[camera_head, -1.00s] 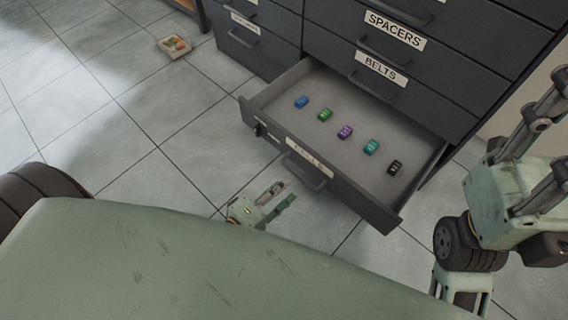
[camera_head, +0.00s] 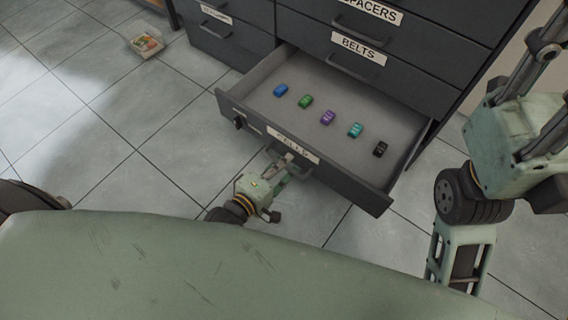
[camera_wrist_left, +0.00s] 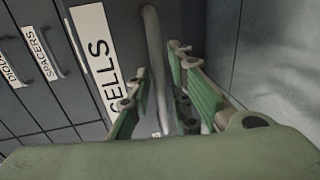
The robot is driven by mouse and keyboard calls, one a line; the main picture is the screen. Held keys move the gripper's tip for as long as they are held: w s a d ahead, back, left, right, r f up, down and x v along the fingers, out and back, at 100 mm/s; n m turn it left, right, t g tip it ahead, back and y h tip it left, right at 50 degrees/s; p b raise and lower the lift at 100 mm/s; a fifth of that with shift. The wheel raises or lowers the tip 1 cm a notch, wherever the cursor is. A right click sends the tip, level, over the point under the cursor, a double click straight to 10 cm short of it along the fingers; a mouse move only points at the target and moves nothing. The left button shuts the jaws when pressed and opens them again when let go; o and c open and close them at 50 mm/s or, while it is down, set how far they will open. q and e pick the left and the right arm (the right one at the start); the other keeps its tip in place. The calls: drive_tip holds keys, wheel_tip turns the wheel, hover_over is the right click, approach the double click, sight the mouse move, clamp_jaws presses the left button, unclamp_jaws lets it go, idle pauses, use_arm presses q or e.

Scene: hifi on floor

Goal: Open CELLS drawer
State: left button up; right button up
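The CELLS drawer (camera_head: 350,187) is pulled out from the dark cabinet, with several small coloured cells on its light floor. Its label (camera_head: 293,144) is on the front face, and its bar handle (camera_head: 296,170) is partly hidden by my left gripper (camera_head: 284,168). In the left wrist view, the handle (camera_wrist_left: 154,62) runs between the two green fingers of my left gripper (camera_wrist_left: 160,68). The fingers are apart, and I see no clear grip on the bar. The label (camera_wrist_left: 97,55) shows left of the handle. My right arm is at the right edge; its gripper is not visible.
The closed BELTS drawer (camera_head: 400,88) and SPACERS drawer are above the open one. More closed drawers (camera_head: 232,40) stand to the left. A small tray (camera_head: 144,42) with items lies on the floor at upper left. The tiled floor left of the drawer is clear.

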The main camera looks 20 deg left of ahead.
use_arm(q)
clamp_jaws()
drive_tip(key=x, duration=0.3)
drive_tip(key=shift+w+d+r, duration=0.1)
drive_tip(key=shift+w+r, duration=0.15)
drive_tip(key=shift+r, duration=0.05)
drive_tip(key=shift+o, duration=0.9)
unclamp_jaws()
drive_tip(key=shift+o, duration=0.9)
